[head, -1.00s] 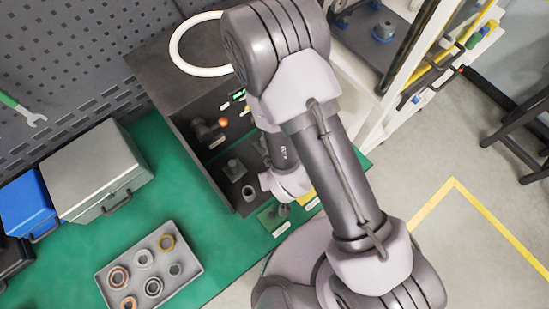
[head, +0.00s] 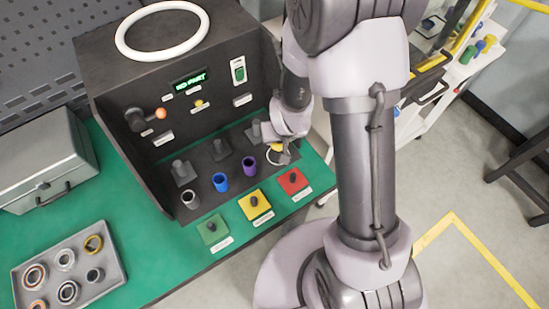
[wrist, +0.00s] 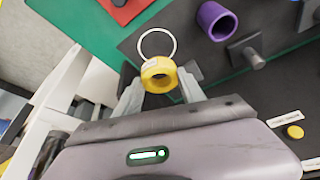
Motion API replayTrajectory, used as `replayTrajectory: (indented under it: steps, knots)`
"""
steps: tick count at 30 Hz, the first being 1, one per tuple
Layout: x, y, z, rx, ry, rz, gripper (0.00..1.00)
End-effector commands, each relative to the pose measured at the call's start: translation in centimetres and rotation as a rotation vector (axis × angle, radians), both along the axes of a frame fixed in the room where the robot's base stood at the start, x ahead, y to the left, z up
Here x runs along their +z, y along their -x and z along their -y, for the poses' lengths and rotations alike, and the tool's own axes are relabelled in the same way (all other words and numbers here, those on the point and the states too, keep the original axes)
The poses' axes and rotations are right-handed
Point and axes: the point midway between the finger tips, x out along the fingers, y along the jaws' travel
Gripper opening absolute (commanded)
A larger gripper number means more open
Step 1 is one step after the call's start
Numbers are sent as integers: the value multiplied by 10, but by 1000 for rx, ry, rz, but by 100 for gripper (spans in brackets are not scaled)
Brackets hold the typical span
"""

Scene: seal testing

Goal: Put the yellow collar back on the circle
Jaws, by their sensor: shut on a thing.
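My gripper (wrist: 160,84) is shut on the yellow collar (wrist: 158,75), a short ring with a dark hole, held between the two fingertips. In the wrist view the white outlined circle (wrist: 158,31) lies on the dark test-bench deck just beyond the collar, which overlaps its near edge in the picture. I cannot tell the gap in height. In the head view the yellow collar (head: 276,147) shows small at the circle (head: 284,160), with my wrist partly covering that spot.
A purple cup (head: 249,166) stands beside the circle, then a blue cup (head: 220,182) and a grey one (head: 190,199). Grey posts (head: 182,172) stand behind them. Red (head: 293,181), yellow and green pads lie in front. A tray of rings (head: 71,262) sits at lower left.

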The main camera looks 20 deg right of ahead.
Motion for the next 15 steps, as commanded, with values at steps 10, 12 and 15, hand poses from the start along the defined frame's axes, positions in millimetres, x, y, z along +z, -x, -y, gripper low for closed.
replayTrajectory:
  steps: [10, 12, 15]
  knots:
    - [-66, 0, -1, 1, 0, -2, 0]
    - [-70, 0, -1, 1, 0, 1, 0]
    - [-67, 0, -1, 1, 0, 2, 0]
